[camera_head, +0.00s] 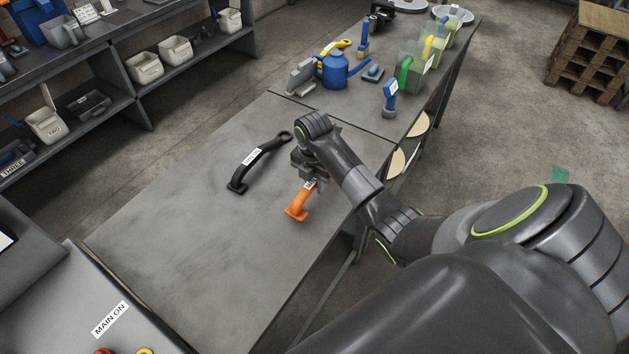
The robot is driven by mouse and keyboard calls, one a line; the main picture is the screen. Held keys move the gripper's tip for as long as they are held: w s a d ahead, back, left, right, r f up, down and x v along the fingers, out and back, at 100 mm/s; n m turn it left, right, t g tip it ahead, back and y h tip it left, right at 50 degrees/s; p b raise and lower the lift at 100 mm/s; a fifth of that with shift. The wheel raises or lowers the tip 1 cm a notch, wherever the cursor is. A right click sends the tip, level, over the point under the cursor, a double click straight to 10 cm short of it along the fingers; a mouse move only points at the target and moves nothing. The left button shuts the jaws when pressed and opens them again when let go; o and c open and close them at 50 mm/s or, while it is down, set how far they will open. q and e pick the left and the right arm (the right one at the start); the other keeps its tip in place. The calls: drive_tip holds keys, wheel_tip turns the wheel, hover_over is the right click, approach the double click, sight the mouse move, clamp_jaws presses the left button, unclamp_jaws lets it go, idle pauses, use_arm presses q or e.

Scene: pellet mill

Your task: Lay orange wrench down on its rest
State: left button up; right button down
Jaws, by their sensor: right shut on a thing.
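The orange wrench (298,204) is at the right side of the grey table, partly hidden by my right gripper (311,182). The right gripper is shut on it from above. Its orange end points toward the lower left; the far end is hidden behind the gripper and wrist. I cannot tell whether the wrench touches the table. A black wrench (256,163) with a white label lies to its left on the table. I cannot make out a separate rest for the orange wrench. My left gripper is not in view.
The grey table (170,215) is bare on its left and near parts. A blue can (335,70), a blue-handled tool (390,97) and green containers (410,72) stand at the far end. Shelves with white bins (145,67) are at the left. A control panel (75,310) is at the lower left.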

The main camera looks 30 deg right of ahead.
idle(0.5)
drive_tip(key=shift+f+b, duration=0.7)
drive_tip(key=shift+f, duration=0.25)
drive_tip(key=shift+f, duration=0.25)
drive_tip(key=c, duration=1.1)
unclamp_jaws()
drive_tip(key=o, duration=0.5)
